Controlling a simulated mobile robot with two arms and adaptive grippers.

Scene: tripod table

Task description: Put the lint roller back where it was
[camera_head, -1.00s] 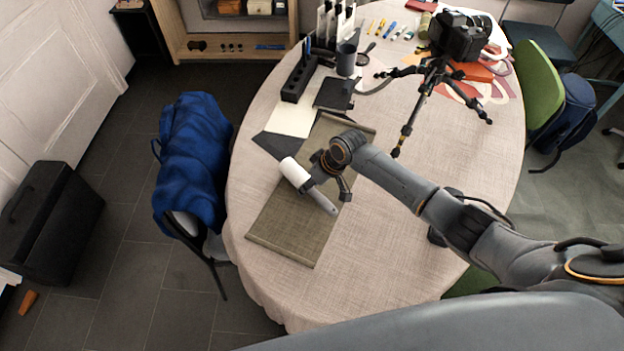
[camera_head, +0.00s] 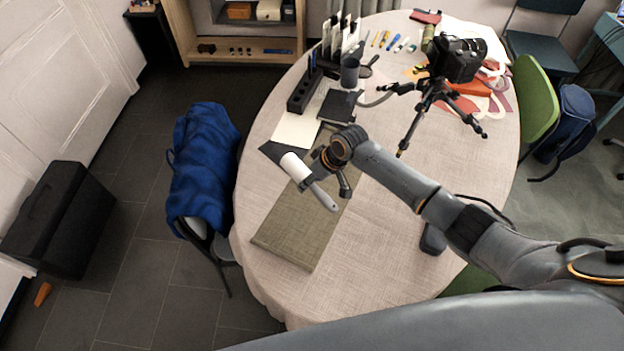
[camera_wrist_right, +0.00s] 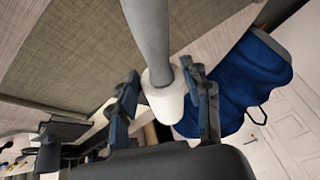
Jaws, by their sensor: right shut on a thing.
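The lint roller, with a white head (camera_head: 294,166) and a grey handle (camera_head: 326,200), is in my right gripper (camera_head: 320,180). It is over the upper left part of the olive mat (camera_head: 293,236), white head toward the back left. Its height above the mat is hard to tell. In the right wrist view, the handle (camera_wrist_right: 152,30) runs up the picture and the white head (camera_wrist_right: 166,102) sits between the fingers of my right gripper (camera_wrist_right: 160,90). My left gripper is not in view.
Behind the mat are a pale sheet (camera_head: 297,127), a black notebook (camera_head: 340,106), a black organiser (camera_head: 304,90) and a dark cup (camera_head: 350,72). A camera (camera_head: 458,59) on a tripod (camera_head: 417,118) stands back right. A chair with a blue jacket (camera_head: 202,160) is left. The front tablecloth (camera_head: 350,270) is clear.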

